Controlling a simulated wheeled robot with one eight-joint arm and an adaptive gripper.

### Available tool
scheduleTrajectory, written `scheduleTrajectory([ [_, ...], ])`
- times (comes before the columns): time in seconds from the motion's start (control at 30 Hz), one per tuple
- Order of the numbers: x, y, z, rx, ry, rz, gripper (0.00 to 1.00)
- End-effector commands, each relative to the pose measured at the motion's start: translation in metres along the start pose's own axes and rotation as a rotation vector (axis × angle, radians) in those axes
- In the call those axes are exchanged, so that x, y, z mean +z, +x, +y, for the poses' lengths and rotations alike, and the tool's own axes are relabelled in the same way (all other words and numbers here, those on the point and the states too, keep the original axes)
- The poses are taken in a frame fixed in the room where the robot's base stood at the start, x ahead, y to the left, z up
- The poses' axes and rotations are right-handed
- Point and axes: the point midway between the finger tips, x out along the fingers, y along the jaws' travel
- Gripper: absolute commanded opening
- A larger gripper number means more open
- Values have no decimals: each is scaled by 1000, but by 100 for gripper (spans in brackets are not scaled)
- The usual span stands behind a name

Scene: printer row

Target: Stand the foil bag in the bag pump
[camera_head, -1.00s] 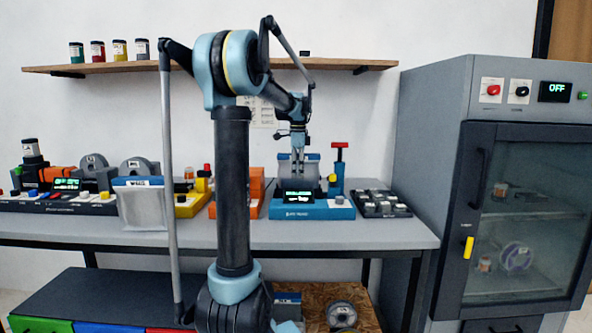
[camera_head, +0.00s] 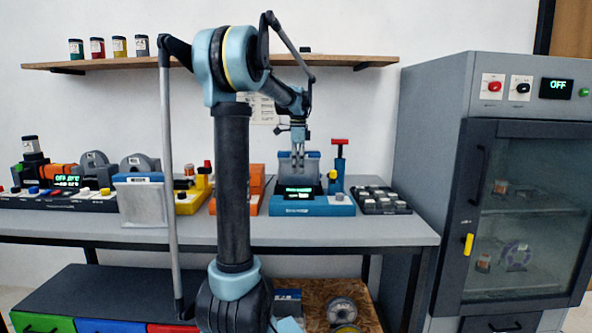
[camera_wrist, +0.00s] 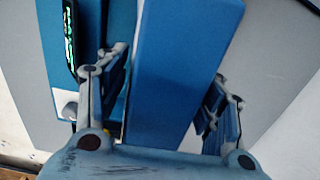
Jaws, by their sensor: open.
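The foil bag (camera_head: 312,166), grey with a blue top band, stands upright in the bag pump (camera_head: 310,208), behind its green-lit display. The pump has a blue base with a pale knob and a red-handled column at the right. My gripper (camera_head: 298,172) is at the bag's top, its fingers in front of and over the band. In the wrist view my gripper (camera_wrist: 165,105) is open, with the bag's blue top (camera_wrist: 180,70) between the spread fingers. The bag's lower end is hidden behind the display.
A second grey bag-like item with a blue top (camera_head: 143,203) stands at the bench's left. An orange device (camera_head: 255,188) is left of the pump, and a dark tray of pale pieces (camera_head: 382,201) is right. A shelf (camera_head: 345,64) runs above; a grey cabinet (camera_head: 425,150) stands right.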

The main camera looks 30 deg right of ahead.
Motion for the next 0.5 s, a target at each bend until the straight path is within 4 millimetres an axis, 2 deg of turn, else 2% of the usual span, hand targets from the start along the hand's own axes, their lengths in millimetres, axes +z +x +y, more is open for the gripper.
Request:
scheduleTrajectory([
  [0.5,1,-88,-1,1,0,1,62],
])
